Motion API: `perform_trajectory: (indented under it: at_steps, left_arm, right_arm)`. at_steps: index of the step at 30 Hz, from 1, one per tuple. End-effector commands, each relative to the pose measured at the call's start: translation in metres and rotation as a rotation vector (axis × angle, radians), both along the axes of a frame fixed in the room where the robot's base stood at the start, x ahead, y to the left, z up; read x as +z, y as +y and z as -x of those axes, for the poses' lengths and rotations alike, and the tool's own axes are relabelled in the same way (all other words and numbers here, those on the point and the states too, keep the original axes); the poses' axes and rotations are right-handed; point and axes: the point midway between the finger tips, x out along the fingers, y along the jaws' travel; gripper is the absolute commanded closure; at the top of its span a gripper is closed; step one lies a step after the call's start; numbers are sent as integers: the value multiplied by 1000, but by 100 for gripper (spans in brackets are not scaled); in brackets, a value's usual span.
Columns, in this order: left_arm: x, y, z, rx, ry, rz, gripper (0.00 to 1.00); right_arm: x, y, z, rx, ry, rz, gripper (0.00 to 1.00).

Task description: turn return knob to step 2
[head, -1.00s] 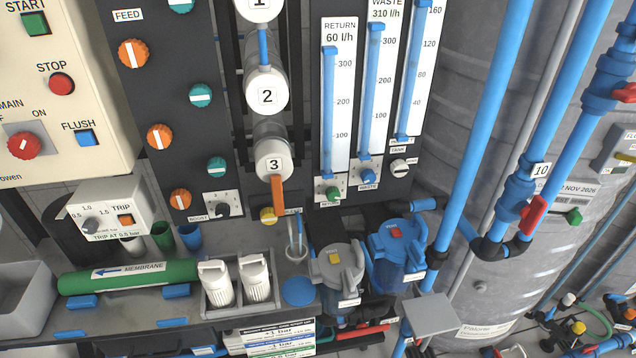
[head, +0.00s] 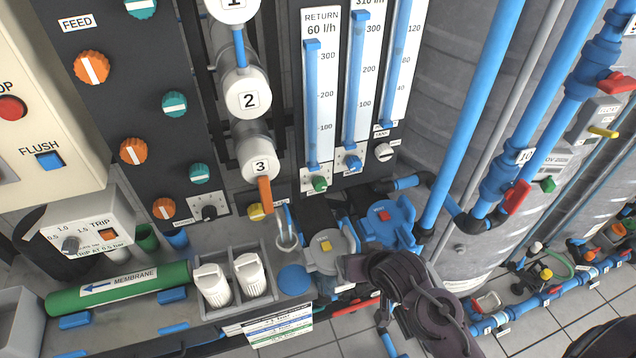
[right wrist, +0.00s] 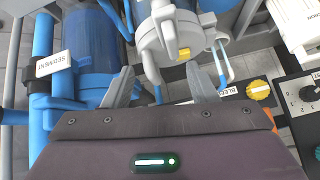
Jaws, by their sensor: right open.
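The green return knob (head: 319,183) sits on a small white plate below the return flow tube (head: 312,110), labelled RETURN 60 l/h. Its pointer and scale are too small to read. My right gripper's arm comes in from the bottom right in the head view, below and right of the knob, with its fingertips not clear there. In the right wrist view my right gripper (right wrist: 160,85) is open, its fingers apart with nothing between them. It faces the grey filter housing (right wrist: 175,35); the return knob is not visible in that view. My left gripper is not in view.
A blue filter housing (head: 388,222) stands beside the grey one. The blue waste knob (head: 353,163) is right of the return knob. A yellow bleed knob (head: 256,211) and an orange lever (head: 265,194) are to its left. Thick blue pipes (head: 480,110) rise at the right.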

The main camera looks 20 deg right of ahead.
Motion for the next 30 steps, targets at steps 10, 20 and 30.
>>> perform_trajectory:
  at_steps: [10, 20, 30]
  left_arm:
    - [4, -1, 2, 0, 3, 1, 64]
    - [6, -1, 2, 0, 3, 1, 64]
    - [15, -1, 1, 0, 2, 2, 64]
  right_arm:
    - [38, -4, -78, -144, -338, -438, 48]
    - [71, -2, -108, -161, -452, -801, 48]
    - [63, 16, -154, -162, -454, -804, 48]
